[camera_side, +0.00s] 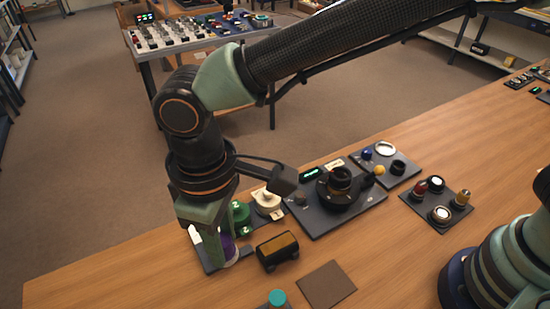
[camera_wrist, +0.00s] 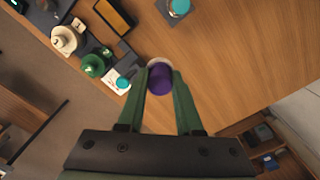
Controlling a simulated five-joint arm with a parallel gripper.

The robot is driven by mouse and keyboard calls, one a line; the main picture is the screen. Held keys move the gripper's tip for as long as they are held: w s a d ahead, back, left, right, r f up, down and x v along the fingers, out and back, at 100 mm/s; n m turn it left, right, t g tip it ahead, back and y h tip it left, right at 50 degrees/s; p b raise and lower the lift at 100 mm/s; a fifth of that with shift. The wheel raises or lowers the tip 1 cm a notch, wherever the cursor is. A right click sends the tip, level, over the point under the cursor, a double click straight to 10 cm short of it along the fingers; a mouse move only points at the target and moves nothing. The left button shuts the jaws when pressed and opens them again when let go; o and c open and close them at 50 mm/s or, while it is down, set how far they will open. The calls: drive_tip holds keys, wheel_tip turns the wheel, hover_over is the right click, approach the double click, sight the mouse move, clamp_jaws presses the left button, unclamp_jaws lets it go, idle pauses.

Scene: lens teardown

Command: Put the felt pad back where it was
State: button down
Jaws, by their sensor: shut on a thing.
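My gripper (camera_side: 215,250) points down at the near left end of the bench, shut on a purple round piece (camera_side: 228,246). In the wrist view the purple piece (camera_wrist: 161,78) sits between the fingertips of my gripper (camera_wrist: 160,80). A pale round rim (camera_wrist: 159,61) shows at its far side; I cannot tell whether the piece stands in it or above it. No thing is clearly marked as the felt pad. A flat brown square (camera_side: 327,285) lies bare on the bench, and a black block with a tan top (camera_side: 278,250) stands right of my gripper.
A green round part (camera_side: 240,215) and a cream part (camera_side: 267,202) stand close behind my gripper. A dark board (camera_side: 345,208) with a black lens-like part lies further right. A teal-topped piece (camera_side: 277,298) is at the front edge. Bare wood lies right of the brown square.

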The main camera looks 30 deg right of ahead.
wheel_tip(320, 180, down, 14)
drive_tip(key=shift+r, duration=0.2)
drive_tip(key=shift+f, duration=0.1)
idle(0.3)
drive_tip(key=c, duration=0.6)
unclamp_jaws()
